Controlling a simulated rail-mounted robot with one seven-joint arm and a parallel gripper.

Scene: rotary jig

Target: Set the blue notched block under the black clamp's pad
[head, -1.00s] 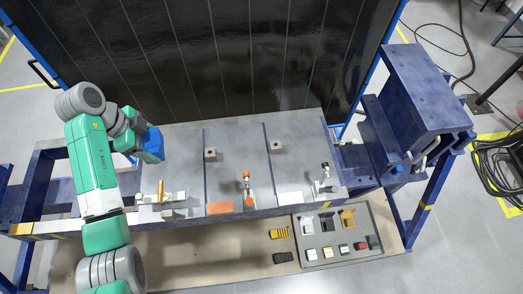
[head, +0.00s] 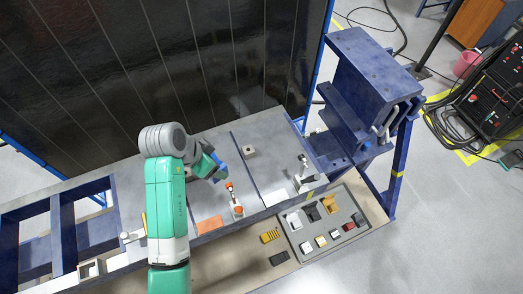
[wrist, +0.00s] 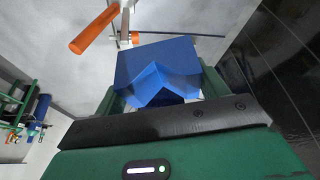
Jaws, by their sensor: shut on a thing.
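The blue notched block (wrist: 158,65) is held between the fingers of my gripper, its V-shaped notch facing the wrist camera. In the head view the block (head: 220,172) shows only partly beside my gripper (head: 215,168), which is above the middle part of the bench. The black clamp (head: 303,168) stands upright on the right part of the bench, to the right of my gripper and apart from it. Its pad is too small to make out.
An orange-handled clamp (head: 234,200) stands close to my gripper; its orange handle (wrist: 95,28) shows ahead in the wrist view. A small grey block (head: 249,152) sits behind. A grey tray (head: 345,235) of several parts lies below the front edge. Raised blue strips divide the bench.

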